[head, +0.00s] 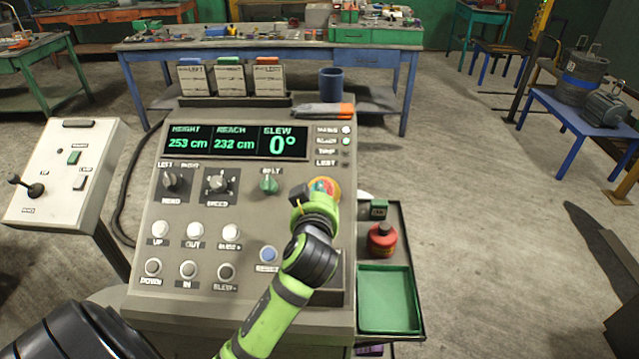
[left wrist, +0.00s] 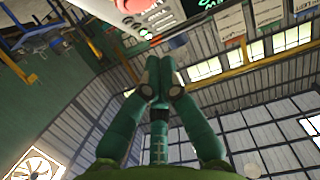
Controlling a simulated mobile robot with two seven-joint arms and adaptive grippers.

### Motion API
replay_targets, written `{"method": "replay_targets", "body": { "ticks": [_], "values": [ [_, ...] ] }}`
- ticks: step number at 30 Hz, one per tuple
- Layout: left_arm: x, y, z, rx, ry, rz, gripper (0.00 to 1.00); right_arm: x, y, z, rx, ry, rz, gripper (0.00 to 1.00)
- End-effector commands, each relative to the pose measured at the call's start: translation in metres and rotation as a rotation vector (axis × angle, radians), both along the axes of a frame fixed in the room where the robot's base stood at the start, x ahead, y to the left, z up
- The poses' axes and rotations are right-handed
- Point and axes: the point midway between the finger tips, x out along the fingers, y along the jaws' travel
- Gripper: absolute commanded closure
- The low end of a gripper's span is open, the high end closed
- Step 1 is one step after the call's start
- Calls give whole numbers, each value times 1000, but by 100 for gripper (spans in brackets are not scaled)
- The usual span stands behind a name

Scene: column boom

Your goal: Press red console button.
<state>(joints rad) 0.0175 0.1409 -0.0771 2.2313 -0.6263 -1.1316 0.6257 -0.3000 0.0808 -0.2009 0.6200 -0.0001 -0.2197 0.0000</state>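The red button (head: 325,184) sits in a yellow surround on the right side of the grey console (head: 140,275). My left gripper (head: 301,194) is in front of it in the head view and hides its lower left part. I cannot tell whether they touch. In the left wrist view the two green fingers of my left gripper (left wrist: 160,78) come together with nothing visible between them. A red round part (left wrist: 133,4) shows at the top edge of that view, beside a pale panel. My right gripper is not in view.
The console carries a display (head: 236,143), knobs and several push buttons, including a blue one (head: 268,254). A side shelf holds a red canister (head: 382,240) and a green tray (head: 413,300). A white joystick box (head: 67,170) stands at left.

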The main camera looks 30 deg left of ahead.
Motion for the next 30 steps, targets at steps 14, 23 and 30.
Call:
{"method": "replay_targets", "body": {
  "ticks": [14, 23, 30],
  "values": [
    [47, 29, -38, 0, 2, 0, 100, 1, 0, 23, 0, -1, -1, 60],
    [50, 30, -44, -1, -1, -1, 100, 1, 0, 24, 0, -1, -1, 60],
    [51, 31, -48, -2, 0, 0, 100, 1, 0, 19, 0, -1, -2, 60]
  ]
}}
